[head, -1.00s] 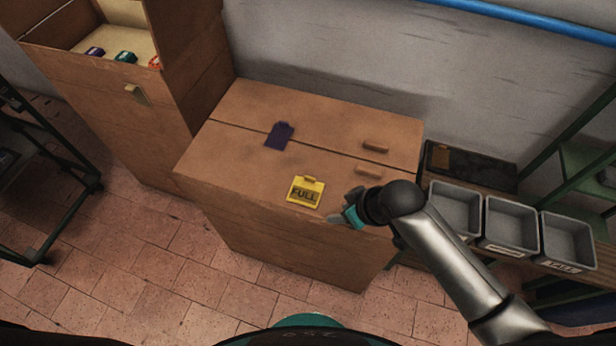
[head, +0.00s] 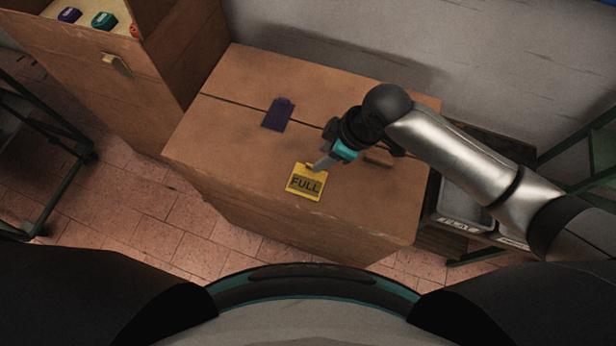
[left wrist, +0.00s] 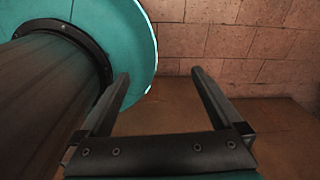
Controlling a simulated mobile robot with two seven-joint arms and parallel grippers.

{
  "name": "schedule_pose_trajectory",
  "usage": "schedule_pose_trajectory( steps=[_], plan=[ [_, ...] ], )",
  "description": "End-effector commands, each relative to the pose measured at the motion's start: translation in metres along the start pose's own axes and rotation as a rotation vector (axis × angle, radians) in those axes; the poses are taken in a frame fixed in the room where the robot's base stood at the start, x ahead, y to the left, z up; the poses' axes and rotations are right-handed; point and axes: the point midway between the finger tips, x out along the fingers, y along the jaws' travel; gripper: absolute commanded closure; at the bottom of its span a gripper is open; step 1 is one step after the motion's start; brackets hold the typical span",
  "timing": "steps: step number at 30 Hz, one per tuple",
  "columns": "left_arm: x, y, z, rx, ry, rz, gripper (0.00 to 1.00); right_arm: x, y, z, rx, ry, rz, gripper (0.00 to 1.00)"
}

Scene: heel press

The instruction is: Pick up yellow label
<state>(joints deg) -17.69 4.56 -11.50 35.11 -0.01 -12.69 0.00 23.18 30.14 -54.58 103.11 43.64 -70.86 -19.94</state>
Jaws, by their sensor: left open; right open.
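The yellow label (head: 305,184), marked FULL, lies flat on the brown wooden box top near its front edge in the head view. My right gripper (head: 318,163) is open, with its fingertips at the label's upper right edge, by its tab. I cannot tell whether they touch it. My left gripper (left wrist: 160,95) shows in the left wrist view, open and empty, with brick and a brown surface beyond it. It is not visible in the head view.
A dark purple label (head: 278,114) lies farther back on the box top (head: 225,130). A wooden handle (head: 378,158) lies right of the gripper, partly behind my arm. A taller cabinet (head: 120,75) stands at left. A grey bin (head: 462,205) is at right.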

Motion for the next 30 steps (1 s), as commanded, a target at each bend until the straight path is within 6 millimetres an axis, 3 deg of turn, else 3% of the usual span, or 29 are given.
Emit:
schedule_pose_trajectory(
  steps=[3, 8, 18, 26, 30],
  plan=[
    [0.006, -0.001, -0.003, -0.001, 0.006, -0.002, 0.0, 0.015, 0.0, 0.001, 0.0, 0.0, 0.0, 0.55],
    [0.009, -0.002, -0.01, -0.001, 0.018, -0.003, 0.0, 0.024, 0.001, 0.0, 0.0, 0.001, 0.0, 0.55],
    [0.027, -0.003, -0.012, -0.002, 0.023, -0.004, 0.0, 0.068, 0.004, 0.0, 0.0, 0.0, 0.002, 0.55],
    [0.027, -0.003, -0.011, -0.002, 0.022, -0.004, 0.0, 0.07, 0.004, 0.0, -0.001, 0.0, 0.002, 0.55],
    [0.027, -0.002, -0.01, -0.002, 0.02, -0.004, 0.0, 0.07, 0.004, 0.0, 0.0, 0.0, 0.002, 0.67]
  ],
)
